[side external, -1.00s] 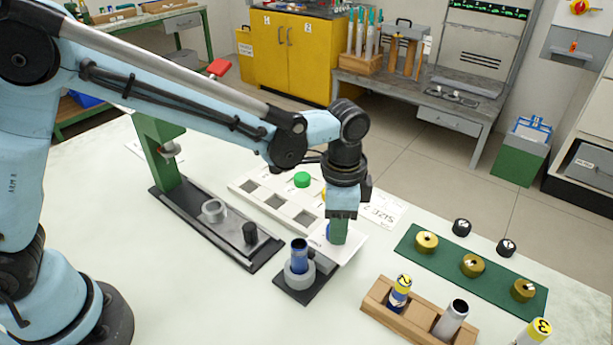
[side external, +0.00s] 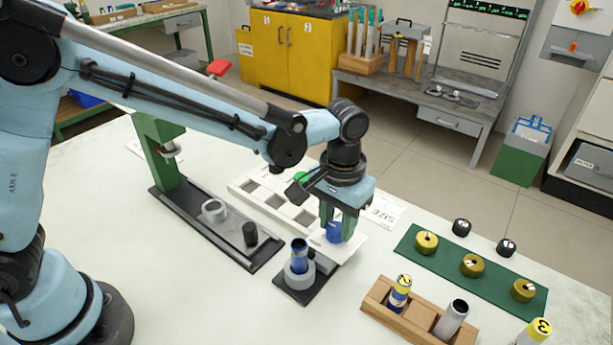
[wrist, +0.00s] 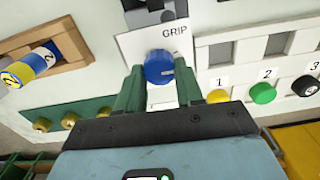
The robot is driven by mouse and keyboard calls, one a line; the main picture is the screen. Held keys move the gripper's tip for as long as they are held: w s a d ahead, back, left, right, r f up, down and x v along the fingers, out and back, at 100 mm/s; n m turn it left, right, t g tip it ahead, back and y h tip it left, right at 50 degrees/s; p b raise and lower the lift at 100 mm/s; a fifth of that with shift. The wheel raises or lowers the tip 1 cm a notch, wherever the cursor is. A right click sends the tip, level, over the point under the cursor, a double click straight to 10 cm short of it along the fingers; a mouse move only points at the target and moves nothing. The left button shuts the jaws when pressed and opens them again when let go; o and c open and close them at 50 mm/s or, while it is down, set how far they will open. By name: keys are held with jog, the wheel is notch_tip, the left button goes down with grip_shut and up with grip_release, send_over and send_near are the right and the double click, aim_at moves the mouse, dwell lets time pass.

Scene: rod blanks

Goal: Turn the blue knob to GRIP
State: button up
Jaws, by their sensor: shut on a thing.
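The blue knob (wrist: 159,67) stands on a white panel (wrist: 128,46) in the wrist view, with the printed word GRIP (wrist: 174,30) above it and slightly to the right. A faint pale mark shows on the knob's right part, too small to read its direction surely. My gripper (wrist: 158,76) has one green finger on each side of the knob and is shut on it. In the side view the blue knob (side external: 334,232) shows between the fingers of my gripper (side external: 336,230), at the near end of a pale slotted board (side external: 262,207).
A dark stand holding a blue-topped rod (side external: 299,255) is close in front of my gripper. A wooden rack (side external: 380,308) with rods stands at the near right. A green mat (side external: 450,278) with brass discs lies to the right.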

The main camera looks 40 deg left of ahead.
aim_at(336, 226)
jog(key=n, duration=0.3)
jog(key=shift+n, duration=0.3)
dwell(0.3)
jog(key=o, duration=1)
jog(key=shift+o, duration=0.2)
notch_tip(336, 226, up, 12)
jog(key=shift+a, duration=0.1)
jog(key=s+a+f+m+t, duration=0.1)
jog(key=s+a+t, duration=0.2)
jog(key=a, duration=0.7)
jog(key=s+a+f+m+t, duration=0.2)
jog(key=s+a+t, duration=0.2)
jog(key=s+a, duration=0.3)
jog(key=a, duration=0.2)
jog(key=shift+s+a, duration=0.15)
jog(key=shift+a, duration=0.25)
